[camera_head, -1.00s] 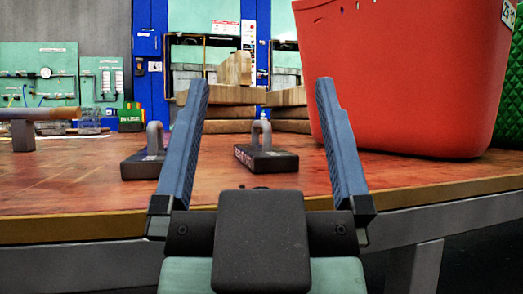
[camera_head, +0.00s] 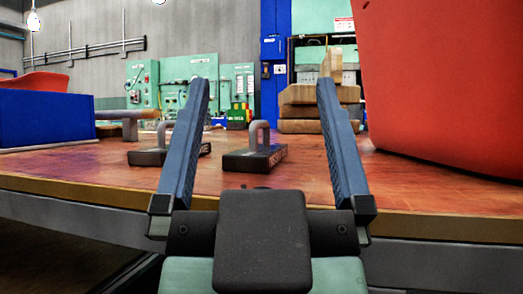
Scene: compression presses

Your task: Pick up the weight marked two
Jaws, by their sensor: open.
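Two dark, flat weights with grey loop handles lie on the brown tabletop. One weight (camera_head: 254,160) shows between my fingers in the picture, farther off than the fingertips, its handle standing up. Light lettering is on its right side, too small to read surely. The other weight (camera_head: 150,157) lies to the left, partly hidden by my left finger; its lettering, at its right end, is also unclear. I cannot tell which is marked two. My gripper (camera_head: 263,90) is open and empty, its two blue fingers spread.
A large red bin (camera_head: 445,80) stands close at the right. Stacked wooden blocks (camera_head: 300,95) are behind the weights. A blue box (camera_head: 40,118) sits at the left. The table's front edge (camera_head: 90,190) crosses below the weights.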

